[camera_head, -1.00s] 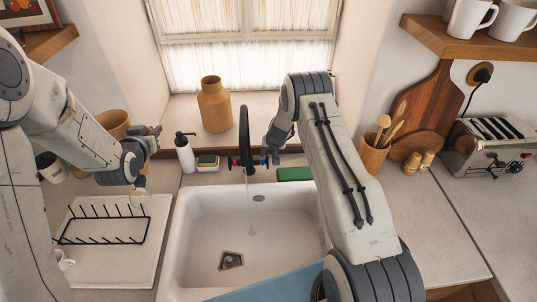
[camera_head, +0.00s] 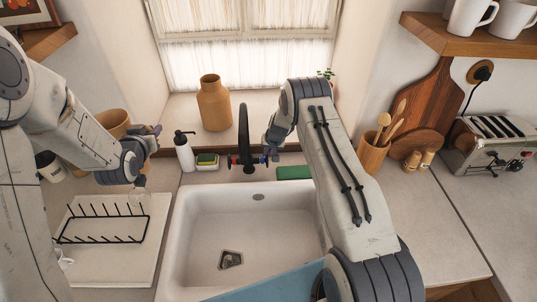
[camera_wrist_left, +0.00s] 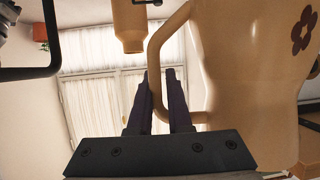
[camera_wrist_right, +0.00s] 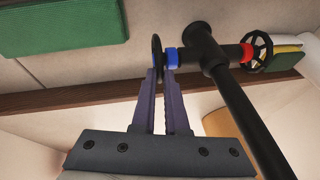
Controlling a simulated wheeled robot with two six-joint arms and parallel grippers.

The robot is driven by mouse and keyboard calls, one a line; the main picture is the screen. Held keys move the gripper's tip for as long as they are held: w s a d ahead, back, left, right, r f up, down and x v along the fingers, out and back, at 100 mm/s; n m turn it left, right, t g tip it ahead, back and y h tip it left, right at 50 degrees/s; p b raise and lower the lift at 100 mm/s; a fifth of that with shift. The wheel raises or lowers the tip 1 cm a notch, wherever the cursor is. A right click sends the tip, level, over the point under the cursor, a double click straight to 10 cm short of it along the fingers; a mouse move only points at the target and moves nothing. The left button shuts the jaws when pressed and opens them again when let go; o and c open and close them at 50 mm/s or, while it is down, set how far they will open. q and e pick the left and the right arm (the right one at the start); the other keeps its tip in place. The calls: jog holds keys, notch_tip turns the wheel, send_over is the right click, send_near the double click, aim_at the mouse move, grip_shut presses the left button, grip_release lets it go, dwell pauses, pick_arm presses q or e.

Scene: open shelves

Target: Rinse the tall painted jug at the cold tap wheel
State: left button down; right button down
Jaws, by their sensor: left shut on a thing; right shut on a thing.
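The tan jug (camera_head: 113,122) is at the left in the head view, partly hidden by my left arm. In the left wrist view the jug (camera_wrist_left: 245,70) shows a dark painted flower, and its handle passes between the fingers. My left gripper (camera_head: 152,140) is shut on this handle. The black tap (camera_head: 244,125) stands over the sink, with no stream visible below it. The blue-marked cold tap wheel (camera_wrist_right: 157,57) is at the fingertips of my right gripper (camera_wrist_right: 162,75), which is shut on it. The red-marked wheel (camera_wrist_right: 257,52) is on the tap's other side.
The white sink (camera_head: 195,245) is empty. A rack (camera_head: 105,240) stands on the drainer at left. A tan vase (camera_head: 214,105) is on the sill. A soap bottle (camera_head: 185,155) and sponge (camera_head: 207,159) stand left of the tap, a green block (camera_head: 294,172) right of it.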

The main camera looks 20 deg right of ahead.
jog(key=shift+w+a, duration=0.1)
jog(key=shift+w, duration=0.05)
dwell(0.3)
jog(key=c, duration=1)
grip_release()
jog(key=shift+o, duration=0.2)
jog(key=shift+r, duration=0.1)
